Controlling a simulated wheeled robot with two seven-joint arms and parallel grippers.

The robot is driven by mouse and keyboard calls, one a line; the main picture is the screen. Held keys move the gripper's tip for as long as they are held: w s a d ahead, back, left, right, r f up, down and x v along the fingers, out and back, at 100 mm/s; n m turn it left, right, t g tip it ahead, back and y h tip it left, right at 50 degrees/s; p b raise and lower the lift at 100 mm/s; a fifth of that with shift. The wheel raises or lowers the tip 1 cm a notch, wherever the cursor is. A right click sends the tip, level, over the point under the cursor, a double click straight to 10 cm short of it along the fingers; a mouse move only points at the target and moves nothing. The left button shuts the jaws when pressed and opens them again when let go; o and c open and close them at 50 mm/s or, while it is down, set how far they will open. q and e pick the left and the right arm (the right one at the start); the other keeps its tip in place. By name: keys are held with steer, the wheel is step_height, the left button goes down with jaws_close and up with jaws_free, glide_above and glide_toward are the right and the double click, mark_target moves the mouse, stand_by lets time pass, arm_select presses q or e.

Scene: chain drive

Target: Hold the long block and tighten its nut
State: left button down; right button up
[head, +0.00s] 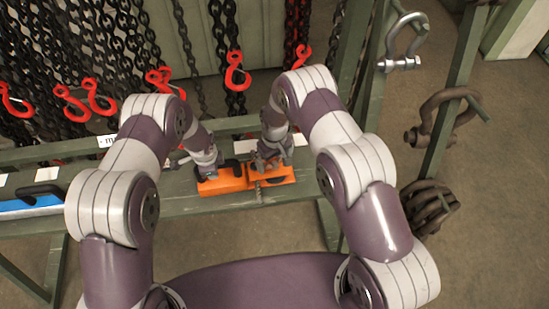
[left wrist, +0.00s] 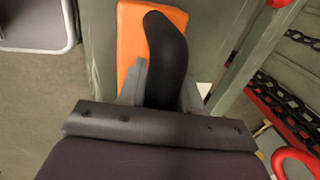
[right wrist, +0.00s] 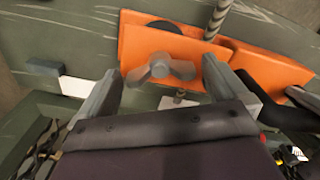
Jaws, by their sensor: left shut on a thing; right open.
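The long orange block (head: 222,186) lies on the green beam, with a black handle (left wrist: 167,50) toward its left end. My left gripper (head: 206,166) is shut on the handle; its fingers sit on either side of the handle in the left wrist view. A grey wing nut (right wrist: 160,69) stands at the other orange part (right wrist: 140,40), beside a dark round part. My right gripper (right wrist: 161,72) is open, with one finger to each side of the wing nut. I cannot tell whether they touch. In the head view the right gripper (head: 270,160) hides most of the nut.
A blue tool (head: 28,205) with a black handle lies at the left on the beam (head: 180,205). Dark chains with red hooks (head: 237,72) hang behind. Shackles (head: 402,40) hang on the frame at the right. A twisted rod or chain (right wrist: 218,18) passes beside the block.

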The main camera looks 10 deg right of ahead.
arm_select(q)
steer(key=shift+w, duration=0.1)
arm_select(e)
steer(key=c, duration=1)
steer(key=shift+o, duration=0.2)
steer(key=m, duration=0.5)
steer(key=o, duration=1)
steer(key=shift+c, duration=0.2)
